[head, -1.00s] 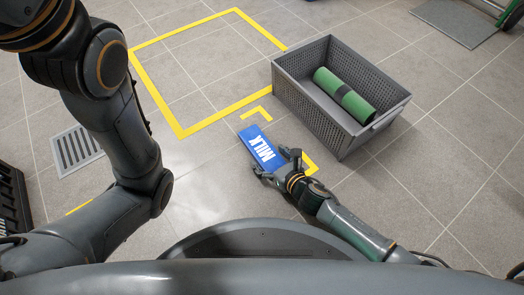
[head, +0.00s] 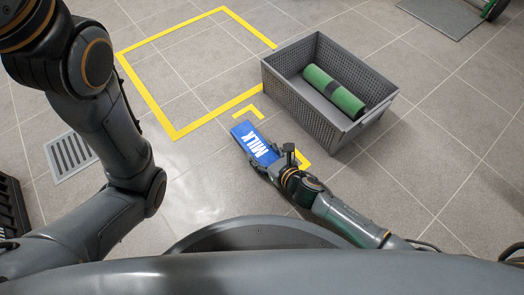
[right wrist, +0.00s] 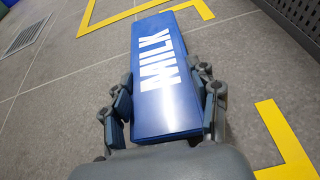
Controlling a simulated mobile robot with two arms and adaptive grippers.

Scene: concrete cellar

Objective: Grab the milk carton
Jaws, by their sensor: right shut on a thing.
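The milk carton (head: 255,143) is blue with white MILK lettering. In the head view it is at the middle, left of the grey crate's near corner. It fills the middle of the right wrist view (right wrist: 160,75). My right gripper (head: 273,163) is shut on the carton, with fingers on both of its sides in the right wrist view (right wrist: 164,103). The gripper covers the carton's near end. I cannot tell whether the carton touches the floor. My left arm comes in from the left in the head view, but its gripper is out of view.
A grey perforated crate (head: 290,98) holding a green roll (head: 335,91) stands right of the carton. Yellow tape marks a large square (head: 148,98) on the floor and small corners (head: 303,163) near the carton. A floor grate (head: 70,156) lies at left. The taped square is empty.

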